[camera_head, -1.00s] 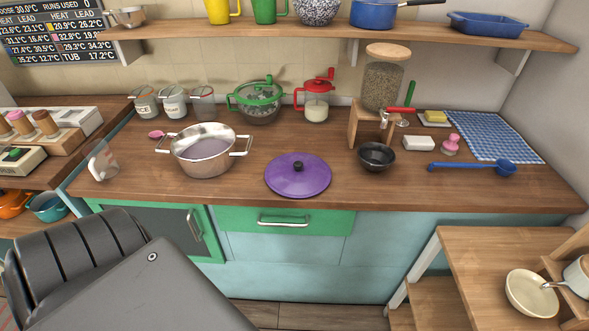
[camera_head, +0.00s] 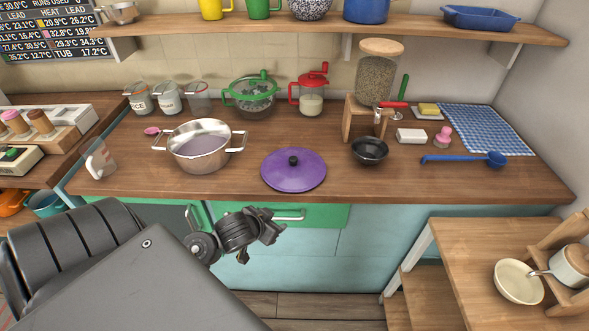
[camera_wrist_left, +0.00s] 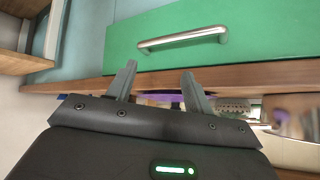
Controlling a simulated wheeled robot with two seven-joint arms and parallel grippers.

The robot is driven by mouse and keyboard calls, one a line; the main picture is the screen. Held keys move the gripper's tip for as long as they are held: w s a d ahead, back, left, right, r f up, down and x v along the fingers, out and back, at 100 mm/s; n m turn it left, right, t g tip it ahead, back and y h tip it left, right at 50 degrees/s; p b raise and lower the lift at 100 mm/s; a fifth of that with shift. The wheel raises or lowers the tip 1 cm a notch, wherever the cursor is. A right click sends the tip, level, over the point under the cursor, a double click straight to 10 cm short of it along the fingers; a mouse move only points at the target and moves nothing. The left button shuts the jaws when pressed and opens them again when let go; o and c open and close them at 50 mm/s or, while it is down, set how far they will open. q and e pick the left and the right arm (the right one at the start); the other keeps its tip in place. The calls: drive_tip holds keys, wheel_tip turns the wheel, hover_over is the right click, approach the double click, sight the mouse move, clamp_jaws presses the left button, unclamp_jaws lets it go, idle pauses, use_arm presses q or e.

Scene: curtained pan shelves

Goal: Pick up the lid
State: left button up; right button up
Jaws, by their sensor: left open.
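A round purple lid (camera_head: 293,172) with a black knob lies flat on the wooden counter, right of a steel two-handled pot (camera_head: 199,150). My left gripper (camera_head: 270,226) is below and in front of the counter edge, by the green drawer, apart from the lid. In the left wrist view the two fingers (camera_wrist_left: 158,85) stand apart with nothing between them. A strip of the purple lid shows behind them at the counter edge. My right gripper is not in view.
A green drawer with a metal handle (camera_wrist_left: 182,39) is close to my left gripper. The counter in front of the lid is a narrow clear strip.

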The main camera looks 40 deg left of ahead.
sight(291, 160)
use_arm(q)
drive_tip(key=w+a+r+t, duration=0.1)
drive_tip(key=w+a+r, duration=0.2)
drive_tip(key=w+a+r+t, duration=0.1)
drive_tip(key=w+a+r, duration=0.2)
drive_tip(key=w+a+r+t, duration=0.1)
drive_tip(key=w+a+r, duration=0.1)
drive_tip(key=w+r, duration=0.1)
drive_tip(key=shift+w+a+r+n+t+h, duration=0.2)
drive_tip(key=shift+w+a+n+t+h, duration=0.15)
drive_tip(key=shift+a+n+t+h, duration=0.05)
drive_tip(key=x, duration=0.5)
drive_tip(key=shift+w+f, duration=0.1)
drive_tip(key=shift+w, duration=0.05)
drive_tip(key=shift+d+p+x, duration=0.1)
drive_tip(key=shift+p+x, duration=0.2)
drive_tip(key=shift+x, duration=1.05)
drive_tip(key=shift+d+p+x, duration=0.15)
drive_tip(key=shift+p+x, duration=0.1)
drive_tip(key=shift+x, duration=1.15)
drive_tip(key=shift+c, duration=0.7)
clamp_jaws()
